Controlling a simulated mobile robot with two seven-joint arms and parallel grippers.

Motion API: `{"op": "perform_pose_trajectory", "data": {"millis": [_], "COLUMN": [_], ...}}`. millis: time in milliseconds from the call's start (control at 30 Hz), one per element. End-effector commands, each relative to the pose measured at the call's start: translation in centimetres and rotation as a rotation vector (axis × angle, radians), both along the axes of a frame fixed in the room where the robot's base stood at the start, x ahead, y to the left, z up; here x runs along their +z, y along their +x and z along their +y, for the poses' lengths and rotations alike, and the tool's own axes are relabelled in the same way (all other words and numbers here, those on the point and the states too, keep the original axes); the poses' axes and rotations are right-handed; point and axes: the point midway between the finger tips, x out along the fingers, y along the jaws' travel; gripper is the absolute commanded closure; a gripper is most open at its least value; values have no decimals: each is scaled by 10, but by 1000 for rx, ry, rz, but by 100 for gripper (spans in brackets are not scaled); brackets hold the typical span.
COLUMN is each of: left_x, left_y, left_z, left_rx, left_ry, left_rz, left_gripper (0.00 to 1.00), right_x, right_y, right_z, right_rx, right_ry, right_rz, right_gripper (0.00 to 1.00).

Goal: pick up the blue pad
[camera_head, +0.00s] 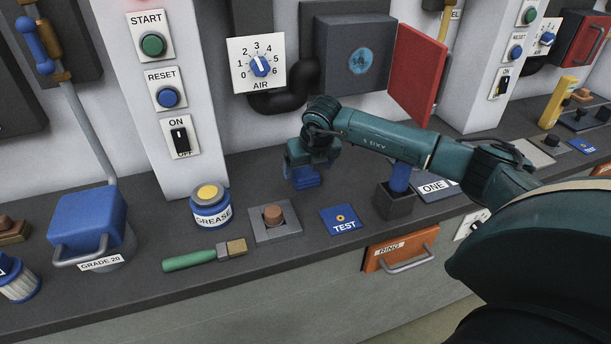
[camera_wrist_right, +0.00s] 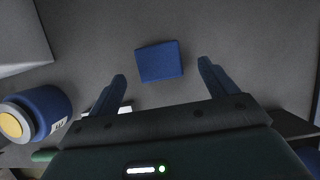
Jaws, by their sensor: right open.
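The blue pad (camera_wrist_right: 160,61) is a plain, roughly square blue block on the grey worktop. In the right wrist view it lies ahead of my right gripper, between the lines of its two fingers. My right gripper (camera_head: 303,178) is open, with nothing between its fingers, over the back of the worktop near the wall. Its dark blue fingers also show in the wrist view. In the head view the gripper covers the pad's area, and I cannot separate blue pad from blue fingers there. My left gripper is not in view.
A grease jar (camera_head: 210,210) stands left of the gripper. In front are a plate with a brown knob (camera_head: 274,214), a blue TEST plate (camera_head: 341,219) and a green-handled brush (camera_head: 190,261). A dark box (camera_head: 394,206) holding a blue piece stands to the right.

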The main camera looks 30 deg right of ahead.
Motion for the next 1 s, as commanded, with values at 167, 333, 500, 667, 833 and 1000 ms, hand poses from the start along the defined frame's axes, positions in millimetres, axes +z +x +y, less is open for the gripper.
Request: {"op": "perform_pose_trajectory", "data": {"millis": [167,333,500,667,833,1000], "left_x": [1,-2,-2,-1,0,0], "left_y": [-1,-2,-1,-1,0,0], "left_z": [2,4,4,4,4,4], "left_rx": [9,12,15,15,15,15], "left_ry": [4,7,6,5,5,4], "left_rz": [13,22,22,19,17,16], "left_gripper": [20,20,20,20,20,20], "right_x": [-21,-35,-35,-35,-35,-35], "right_y": [13,18,19,19,19,19], "right_z": [-2,-4,-4,-4,-4,-4], "right_rx": [-1,0,1,0,0,0], "right_ry": [1,0,0,0,0,0], "right_rz": [4,1,1,0,0,0], "right_gripper": [15,15,15,24,38,52]}}
